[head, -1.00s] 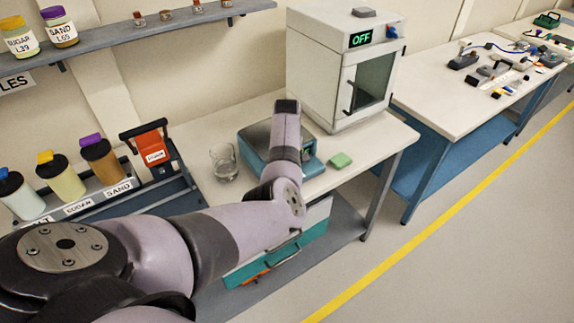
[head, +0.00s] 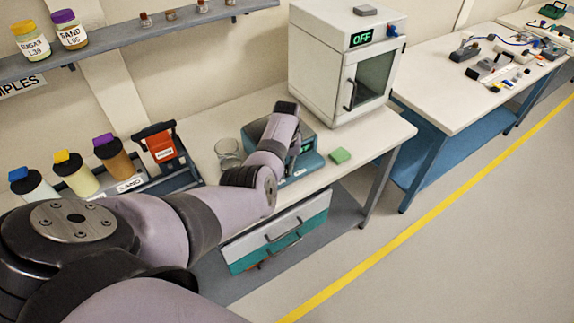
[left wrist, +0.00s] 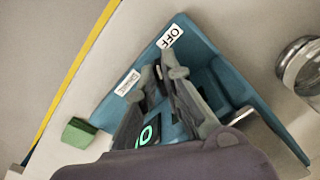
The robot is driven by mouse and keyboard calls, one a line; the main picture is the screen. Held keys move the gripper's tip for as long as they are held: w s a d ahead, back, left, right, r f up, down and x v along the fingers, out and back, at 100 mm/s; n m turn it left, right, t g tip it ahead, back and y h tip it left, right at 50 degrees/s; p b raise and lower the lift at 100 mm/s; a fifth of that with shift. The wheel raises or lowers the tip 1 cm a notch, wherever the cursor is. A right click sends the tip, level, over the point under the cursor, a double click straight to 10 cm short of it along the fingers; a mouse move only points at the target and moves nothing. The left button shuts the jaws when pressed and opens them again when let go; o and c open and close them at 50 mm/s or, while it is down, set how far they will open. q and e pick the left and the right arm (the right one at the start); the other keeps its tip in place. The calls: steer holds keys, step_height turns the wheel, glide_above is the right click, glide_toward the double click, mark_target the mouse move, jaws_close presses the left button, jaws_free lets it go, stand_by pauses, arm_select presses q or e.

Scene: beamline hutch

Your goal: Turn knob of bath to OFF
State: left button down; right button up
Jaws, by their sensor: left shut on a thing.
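The bath (head: 312,160) is a teal box with a dark top on the near table, largely behind my left arm. In the left wrist view its teal face (left wrist: 207,58) carries a white OFF label (left wrist: 170,37), a second small label (left wrist: 127,83) and a green-lit display (left wrist: 147,133), partly covered. My left gripper (left wrist: 171,72) is at this face, below the OFF label, with its fingers close together and shut on the knob. The fingers hide most of the knob, so its pointing direction cannot be told. My right gripper is not in view.
A glass beaker (head: 228,153) stands left of the bath and a green block (head: 340,156) right of it. A white oven (head: 338,85) showing OFF stands behind. Labelled bottles (head: 75,174) and an orange-fronted holder (head: 160,147) are at left. The floor at right is clear.

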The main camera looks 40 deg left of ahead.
arm_select(q)
steer(key=shift+a+m, duration=0.1)
steer(key=shift+m, duration=0.5)
steer(key=shift+r, duration=0.1)
steer(key=c, duration=1.7)
jaws_free()
